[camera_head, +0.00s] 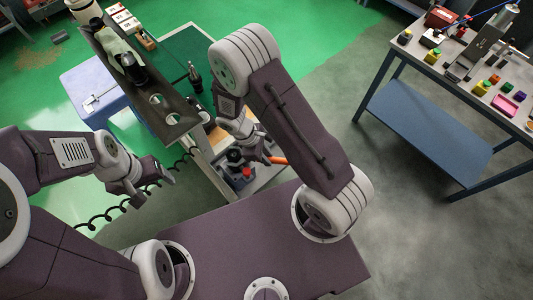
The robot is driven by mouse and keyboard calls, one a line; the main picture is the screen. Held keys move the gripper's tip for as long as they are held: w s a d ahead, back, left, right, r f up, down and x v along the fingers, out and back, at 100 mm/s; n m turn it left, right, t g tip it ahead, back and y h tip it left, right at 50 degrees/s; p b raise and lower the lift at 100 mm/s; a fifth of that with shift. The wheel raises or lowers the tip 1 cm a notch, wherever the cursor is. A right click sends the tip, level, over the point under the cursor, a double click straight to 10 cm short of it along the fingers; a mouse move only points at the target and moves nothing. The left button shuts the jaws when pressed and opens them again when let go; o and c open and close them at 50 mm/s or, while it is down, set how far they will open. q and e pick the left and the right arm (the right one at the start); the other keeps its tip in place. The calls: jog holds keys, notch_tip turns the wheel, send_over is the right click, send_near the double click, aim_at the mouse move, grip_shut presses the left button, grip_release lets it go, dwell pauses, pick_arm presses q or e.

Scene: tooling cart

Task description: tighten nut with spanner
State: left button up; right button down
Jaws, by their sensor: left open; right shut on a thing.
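My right gripper (240,130) is over the near end of the tooling cart (210,165). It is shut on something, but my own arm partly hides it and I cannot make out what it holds. An orange bar (278,160) shows just beside that gripper; I cannot tell whether it is held. My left gripper (152,185) is open and empty in the air left of the cart, beside a black coiled cable (110,213). I cannot make out a nut or a spanner for certain.
A dark tray with round holes (173,118) runs along the cart's left side, with bottles on it. A blue stool (75,82) bears a silver tool (100,97). A workbench (425,60) with coloured blocks stands at right. The floor between is clear.

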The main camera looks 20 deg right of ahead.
jog(key=shift+s+a, duration=0.1)
dwell(0.3)
jog(key=shift+s+a+m+g, duration=0.2)
jog(key=shift+s+m+g, duration=0.15)
jog(key=shift+m, duration=0.35)
jog(key=shift+s+a, duration=0.1)
jog(key=shift+s, duration=0.05)
jog(key=shift+s+a+m+p, duration=0.25)
jog(key=shift+s+m+p, duration=0.15)
jog(key=shift+m, duration=0.2)
jog(key=shift+s+a+g, duration=0.1)
jog(key=shift+g, duration=0.15)
